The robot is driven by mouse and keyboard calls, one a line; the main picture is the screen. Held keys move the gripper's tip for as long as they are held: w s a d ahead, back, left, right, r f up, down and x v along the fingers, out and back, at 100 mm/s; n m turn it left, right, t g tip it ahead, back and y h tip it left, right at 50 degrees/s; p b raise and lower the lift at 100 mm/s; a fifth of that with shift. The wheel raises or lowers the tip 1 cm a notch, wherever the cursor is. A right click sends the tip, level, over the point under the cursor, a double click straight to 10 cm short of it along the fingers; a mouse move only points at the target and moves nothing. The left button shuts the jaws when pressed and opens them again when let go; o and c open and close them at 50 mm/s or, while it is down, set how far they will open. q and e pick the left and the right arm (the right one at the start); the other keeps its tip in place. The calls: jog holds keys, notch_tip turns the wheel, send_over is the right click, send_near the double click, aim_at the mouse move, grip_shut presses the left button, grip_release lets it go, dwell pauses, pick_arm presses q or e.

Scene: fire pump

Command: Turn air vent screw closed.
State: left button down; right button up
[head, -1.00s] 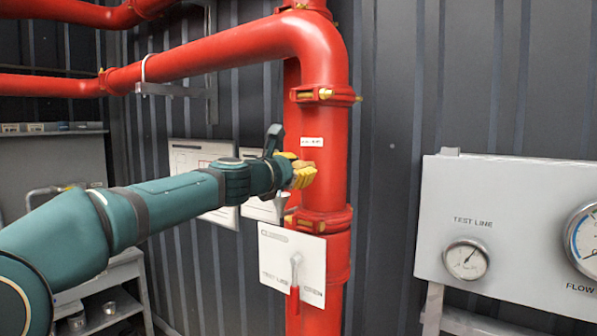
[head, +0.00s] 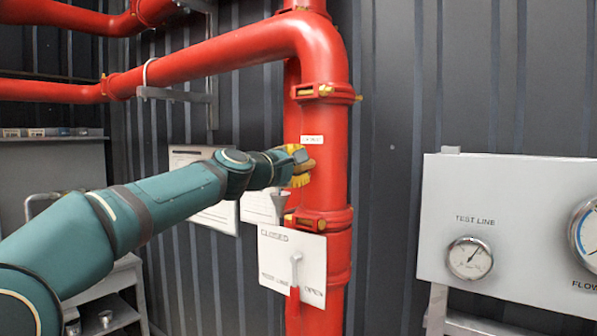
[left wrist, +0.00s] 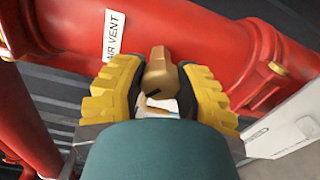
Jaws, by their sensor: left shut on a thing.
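The brass air vent screw (left wrist: 160,66) sits on the red vertical pipe (head: 325,190); it shows in the left wrist view, next to a white label (left wrist: 115,36) reading "AIR VENT". My left gripper (left wrist: 161,82) has yellow ribbed fingers on both sides of the screw and is shut on it. In the head view my left gripper (head: 302,166) reaches the pipe from the left, just below the small label (head: 312,139). My right gripper is in neither view.
A white plate (head: 275,250) marked closed and open, with a red-handled lever (head: 295,275), is on the pipe below my gripper. A grey gauge panel (head: 510,190) stands at the right. Bare corrugated wall lies between the pipe and panel.

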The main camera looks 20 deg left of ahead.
pick_arm(q)
jog(key=m+b, duration=0.2)
jog(key=m, duration=0.4)
jog(key=shift+f+m, duration=0.1)
jog(key=shift+m, duration=0.2)
jog(key=shift+m+b, duration=1.1)
jog(key=shift+m, duration=1.1)
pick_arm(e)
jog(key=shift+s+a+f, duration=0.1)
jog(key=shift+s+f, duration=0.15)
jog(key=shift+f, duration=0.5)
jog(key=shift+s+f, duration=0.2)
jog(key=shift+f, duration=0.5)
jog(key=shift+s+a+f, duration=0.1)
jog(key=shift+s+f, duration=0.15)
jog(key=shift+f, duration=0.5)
pick_arm(q)
jog(key=c, duration=0.6)
grip_release()
jog(key=shift+s, duration=0.1)
jog(key=v, duration=1.2)
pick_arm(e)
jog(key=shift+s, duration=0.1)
